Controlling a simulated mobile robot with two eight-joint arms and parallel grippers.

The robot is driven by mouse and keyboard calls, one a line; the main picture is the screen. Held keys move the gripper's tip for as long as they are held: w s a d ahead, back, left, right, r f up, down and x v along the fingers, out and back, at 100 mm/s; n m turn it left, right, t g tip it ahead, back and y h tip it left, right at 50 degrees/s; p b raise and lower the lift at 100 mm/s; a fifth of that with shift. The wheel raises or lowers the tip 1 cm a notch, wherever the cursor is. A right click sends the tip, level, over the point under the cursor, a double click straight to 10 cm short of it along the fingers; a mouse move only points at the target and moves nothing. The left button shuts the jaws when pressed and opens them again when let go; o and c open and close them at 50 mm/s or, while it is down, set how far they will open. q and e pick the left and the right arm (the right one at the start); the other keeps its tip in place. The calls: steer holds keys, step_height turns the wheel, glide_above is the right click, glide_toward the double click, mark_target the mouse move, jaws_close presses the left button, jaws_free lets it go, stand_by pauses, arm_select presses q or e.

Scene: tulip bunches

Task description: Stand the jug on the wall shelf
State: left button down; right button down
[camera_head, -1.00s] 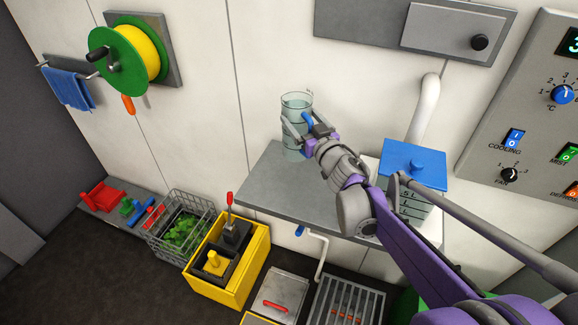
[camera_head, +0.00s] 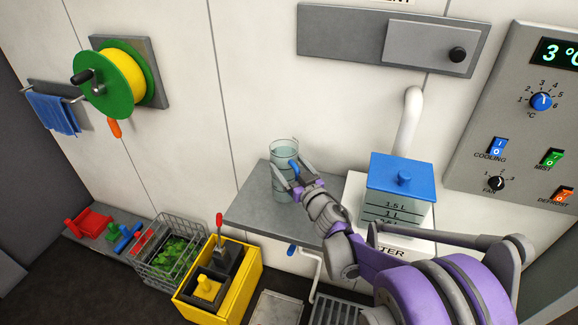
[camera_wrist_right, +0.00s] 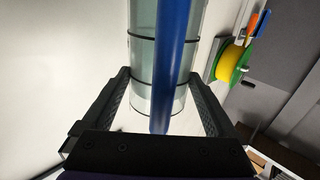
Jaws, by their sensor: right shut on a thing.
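The jug (camera_head: 284,158) is a clear cylinder with dark rings and a blue handle. It stands upright over the grey wall shelf (camera_head: 250,206) in the head view. Its base appears at or just above the shelf top; I cannot tell whether it touches. My right gripper (camera_head: 292,171) is shut on the jug at its blue handle, coming from the front right. In the right wrist view the blue handle (camera_wrist_right: 174,60) runs between the two fingers, with the jug's clear wall (camera_wrist_right: 146,60) behind it. My left gripper is not in view.
A water tank with a blue lid (camera_head: 402,172) stands close to the right of the jug. A white pipe (camera_head: 409,120) rises behind it. A yellow crate (camera_head: 245,285) and wire basket (camera_head: 150,268) stand below left. The shelf's left part is bare.

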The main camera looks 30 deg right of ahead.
steer(key=shift+f, duration=0.15)
jaws_free()
